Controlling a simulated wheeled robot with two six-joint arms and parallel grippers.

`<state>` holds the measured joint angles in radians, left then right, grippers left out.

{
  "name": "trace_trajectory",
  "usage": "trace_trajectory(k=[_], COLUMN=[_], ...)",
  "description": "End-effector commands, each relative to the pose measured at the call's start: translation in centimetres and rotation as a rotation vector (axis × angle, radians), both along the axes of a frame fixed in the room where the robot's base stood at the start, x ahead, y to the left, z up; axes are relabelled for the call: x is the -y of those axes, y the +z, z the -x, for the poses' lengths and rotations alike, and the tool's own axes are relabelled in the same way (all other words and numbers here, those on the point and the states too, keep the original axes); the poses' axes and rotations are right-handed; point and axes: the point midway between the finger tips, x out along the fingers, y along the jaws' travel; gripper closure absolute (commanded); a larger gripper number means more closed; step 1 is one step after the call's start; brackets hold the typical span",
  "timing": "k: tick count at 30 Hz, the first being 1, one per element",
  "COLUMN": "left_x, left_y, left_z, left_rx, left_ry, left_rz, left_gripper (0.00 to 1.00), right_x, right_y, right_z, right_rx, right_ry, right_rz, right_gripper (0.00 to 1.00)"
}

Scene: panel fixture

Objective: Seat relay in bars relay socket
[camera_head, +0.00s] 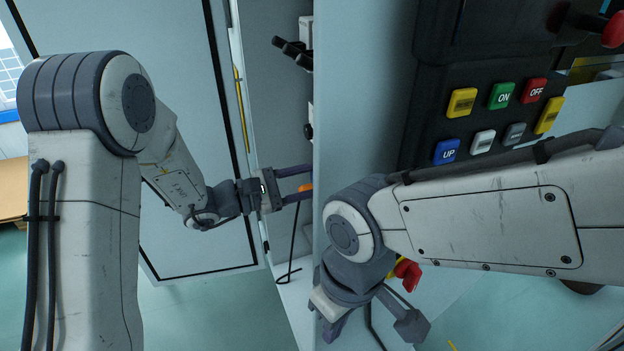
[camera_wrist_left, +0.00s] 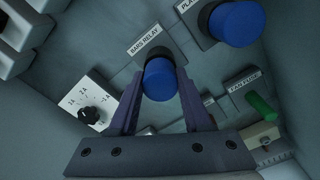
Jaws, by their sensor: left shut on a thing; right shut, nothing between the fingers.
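In the left wrist view a blue round-topped relay (camera_wrist_left: 160,82) is between the fingers of my left gripper (camera_wrist_left: 160,95). It is right below the label BARS RELAY (camera_wrist_left: 147,41). A dark part, likely the socket, shows just behind it, and I cannot tell how deep the relay sits. In the head view my left gripper (camera_head: 296,185) reaches into the cabinet past the panel edge, and the relay is hidden there. My right gripper (camera_head: 370,325) is low in front of the panel edge, shut and empty, partly behind its own wrist.
A second blue round part (camera_wrist_left: 235,22) sits in a neighbouring labelled socket. A black knob (camera_wrist_left: 90,115) and a green part (camera_wrist_left: 261,107) are close by. In the head view a button panel (camera_head: 490,115) is at right, and a panel edge (camera_head: 317,100) separates it from the cabinet interior.

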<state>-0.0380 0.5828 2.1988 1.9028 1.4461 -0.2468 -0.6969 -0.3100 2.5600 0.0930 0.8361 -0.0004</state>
Motion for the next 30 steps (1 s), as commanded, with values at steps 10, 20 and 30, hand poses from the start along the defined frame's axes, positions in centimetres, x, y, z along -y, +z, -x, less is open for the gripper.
trace_trajectory(k=[10, 20, 30], left_x=[0.4, 0.0, -5.7], left_y=[0.0, 0.0, -0.1], left_z=[-0.1, -0.1, 1.7], left_rx=[0.0, 0.0, 0.002], left_ry=[-0.001, 0.001, 0.006], left_rz=[0.001, 0.001, 0.0], left_gripper=[0.16, 0.16, 0.16], right_x=[0.0, 0.0, 0.0], right_y=[-0.1, -0.2, -1.5], right_z=[0.0, 0.0, 0.0], right_rx=[0.0, 0.0, 0.0], right_ry=[0.0, 0.0, 0.0], right_rz=[0.0, 0.0, 0.0], right_gripper=[1.0, 1.0, 1.0])
